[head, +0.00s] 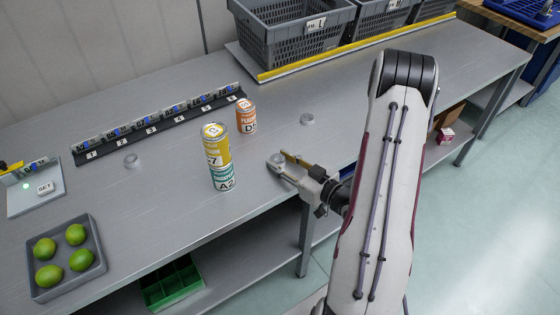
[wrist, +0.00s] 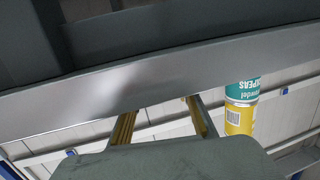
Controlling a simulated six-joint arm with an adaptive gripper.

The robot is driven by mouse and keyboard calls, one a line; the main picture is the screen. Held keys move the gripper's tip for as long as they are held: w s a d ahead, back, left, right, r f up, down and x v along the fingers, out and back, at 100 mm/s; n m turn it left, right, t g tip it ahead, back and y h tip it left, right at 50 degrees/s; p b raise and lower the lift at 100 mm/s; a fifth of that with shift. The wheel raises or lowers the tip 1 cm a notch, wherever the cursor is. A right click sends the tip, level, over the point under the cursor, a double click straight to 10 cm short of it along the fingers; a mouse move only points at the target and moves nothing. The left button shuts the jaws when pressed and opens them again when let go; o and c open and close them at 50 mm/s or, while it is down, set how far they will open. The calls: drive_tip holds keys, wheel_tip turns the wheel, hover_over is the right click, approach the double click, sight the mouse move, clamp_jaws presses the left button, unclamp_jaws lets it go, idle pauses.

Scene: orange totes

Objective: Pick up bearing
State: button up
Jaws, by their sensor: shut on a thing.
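My gripper (head: 279,161) is over the front part of the grey bench, to the right of the stacked cans, with its fingers pointing left. It is shut on a small silver ring-shaped bearing (head: 277,158) at its fingertips. Whether that bearing touches the bench is hard to tell. Two similar rings lie on the bench: one (head: 307,119) behind and right of my gripper, one (head: 131,160) at the left. In the wrist view, my fingers (wrist: 160,112) show yellow inner faces; the bearing cannot be made out there.
A yellow can (head: 215,145) stands on a teal can (head: 223,178) close left of my gripper; an orange can (head: 246,116) is behind. A numbered rack (head: 160,128) lines the back. A tray of green fruit (head: 66,258) sits front left. Grey crates (head: 292,38) stand at the back.

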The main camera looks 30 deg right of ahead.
sight(282, 162)
drive_tip(key=shift+r, duration=0.1)
drive_tip(key=shift+r, duration=4.9)
drive_tip(key=shift+f, duration=0.2)
